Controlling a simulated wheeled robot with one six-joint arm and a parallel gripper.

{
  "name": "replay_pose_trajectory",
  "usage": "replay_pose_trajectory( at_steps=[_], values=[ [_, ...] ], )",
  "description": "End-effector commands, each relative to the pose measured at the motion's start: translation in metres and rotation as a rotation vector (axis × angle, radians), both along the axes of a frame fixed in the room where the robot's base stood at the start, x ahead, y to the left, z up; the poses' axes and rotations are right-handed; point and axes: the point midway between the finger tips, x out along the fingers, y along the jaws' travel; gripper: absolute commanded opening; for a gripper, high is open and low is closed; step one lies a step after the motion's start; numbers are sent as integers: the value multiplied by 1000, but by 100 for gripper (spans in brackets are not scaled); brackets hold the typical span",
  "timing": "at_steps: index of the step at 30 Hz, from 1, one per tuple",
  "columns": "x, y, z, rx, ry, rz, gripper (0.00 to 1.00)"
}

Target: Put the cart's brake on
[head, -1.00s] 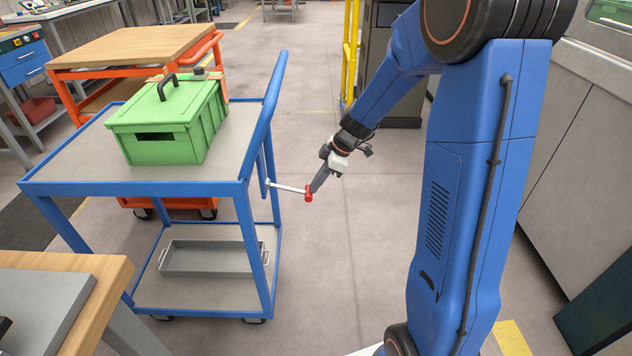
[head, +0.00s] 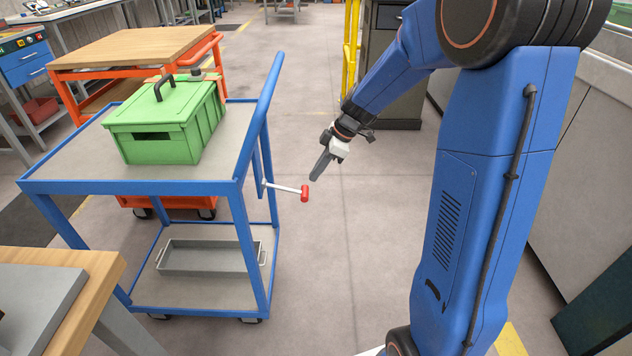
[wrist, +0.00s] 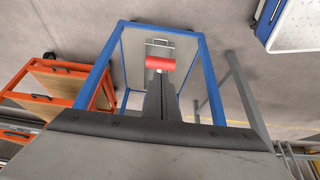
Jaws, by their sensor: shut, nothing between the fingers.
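The blue cart (head: 80,188) stands left of centre in the head view, with a grey top and a lower shelf. Its brake lever (head: 283,188) is a pale rod that sticks out to the right from the handle-side post and ends in a red knob (head: 305,193). The rod looks close to level, tipped slightly down at the knob. My gripper (head: 317,176) is shut and empty, just above and right of the knob, with a small gap in the head view. In the wrist view the red knob (wrist: 174,64) shows just beyond my fingertips (wrist: 160,84).
A green lidded box (head: 165,125) sits on the cart's top and a grey tray (head: 210,257) on its lower shelf. An orange cart (head: 130,50) stands behind. A wooden-topped bench (head: 105,265) is at the front left. The floor right of the cart is clear.

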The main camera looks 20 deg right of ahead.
Motion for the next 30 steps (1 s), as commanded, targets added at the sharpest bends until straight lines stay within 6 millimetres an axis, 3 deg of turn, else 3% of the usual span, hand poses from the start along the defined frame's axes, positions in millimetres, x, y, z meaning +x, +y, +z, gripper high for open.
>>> replay_pose_trajectory(
  at_steps=[9,15,30],
  values=[
    [-12,-40,38,-1,-2,-3,0],
    [-17,-55,52,0,-2,-2,0],
    [-19,-59,56,0,-1,0,0]
  ],
)
